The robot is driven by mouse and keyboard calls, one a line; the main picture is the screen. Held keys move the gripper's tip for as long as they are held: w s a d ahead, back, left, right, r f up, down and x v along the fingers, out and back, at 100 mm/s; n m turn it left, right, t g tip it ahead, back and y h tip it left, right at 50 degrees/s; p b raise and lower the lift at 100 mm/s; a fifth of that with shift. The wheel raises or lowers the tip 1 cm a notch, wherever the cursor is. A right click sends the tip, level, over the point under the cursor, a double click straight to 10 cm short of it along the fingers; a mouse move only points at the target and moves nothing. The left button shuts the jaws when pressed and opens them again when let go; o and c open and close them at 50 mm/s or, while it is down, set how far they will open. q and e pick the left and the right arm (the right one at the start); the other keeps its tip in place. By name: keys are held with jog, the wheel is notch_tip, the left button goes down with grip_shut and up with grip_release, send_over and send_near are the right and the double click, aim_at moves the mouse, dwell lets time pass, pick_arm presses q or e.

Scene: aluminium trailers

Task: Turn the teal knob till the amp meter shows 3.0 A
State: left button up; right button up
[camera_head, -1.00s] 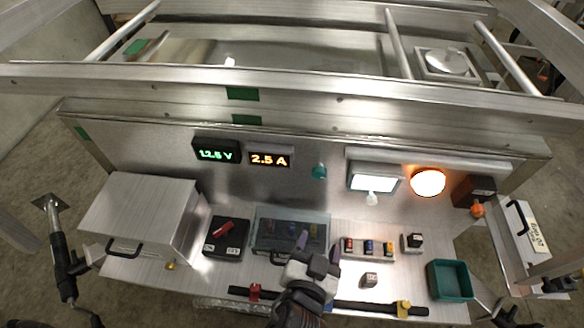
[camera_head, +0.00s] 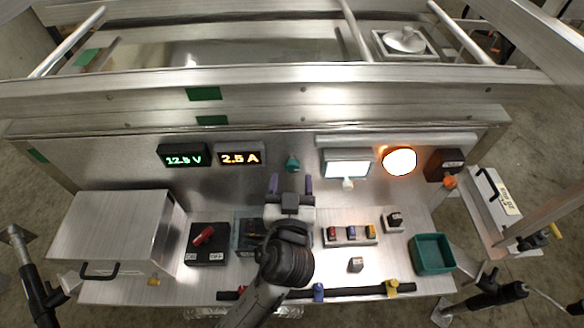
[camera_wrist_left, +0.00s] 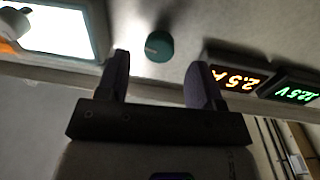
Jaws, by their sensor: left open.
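The teal knob (camera_head: 292,163) is on the upright metal panel, between the amp meter and a white lit panel. The amp meter (camera_head: 240,155) shows 2.5 A in orange digits. My left gripper (camera_head: 290,184) is open and empty, just below the knob in the head view, with its fingers pointing at the panel. In the left wrist view the knob (camera_wrist_left: 159,46) lies between and beyond the two fingertips, with no contact visible. The amp meter also shows in the wrist view (camera_wrist_left: 236,79), to the right of the fingers. My right gripper is not clearly in view.
The volt meter (camera_head: 184,157) sits left of the amp meter. A lit white panel (camera_head: 347,168) and a glowing orange lamp (camera_head: 399,161) are to the right. A fuse strip (camera_head: 350,235), a switch box (camera_head: 207,243) and a teal bin (camera_head: 432,254) stand on the shelf.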

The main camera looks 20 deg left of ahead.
aim_at(292, 170)
pick_arm(q)
jog(key=x, duration=0.3)
jog(key=shift+w, duration=0.15)
jog(key=shift+w+a, duration=0.2)
jog(key=shift+w, duration=0.25)
